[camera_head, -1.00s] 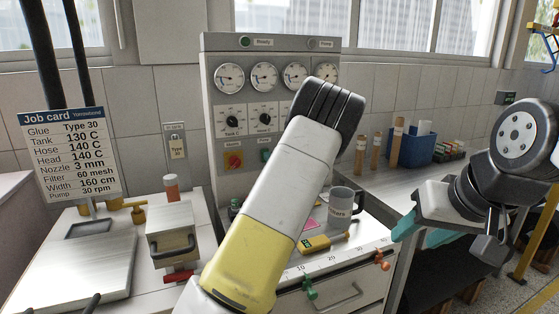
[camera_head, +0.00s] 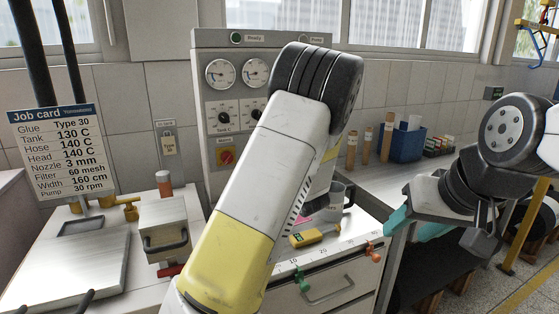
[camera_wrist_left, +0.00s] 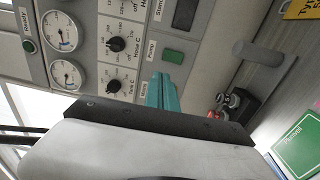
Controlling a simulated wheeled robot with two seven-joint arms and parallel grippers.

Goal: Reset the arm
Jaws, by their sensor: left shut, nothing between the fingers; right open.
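My left arm (camera_head: 262,165), white and yellow with a dark ribbed joint, rises across the middle of the head view, in front of the control panel. Its gripper is hidden behind the arm there. My right gripper (camera_head: 415,222), with teal fingers, is at the right of the head view by the side bench. It is open, and no object shows in it.
The control panel (camera_head: 212,130) stands behind my left arm. A grey mug (camera_head: 338,195), partly hidden, and a yellow tool (camera_head: 314,236) are on the bench beside that arm. A job card (camera_head: 55,150) stands at left. A blue bin (camera_head: 408,143) is on the side bench.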

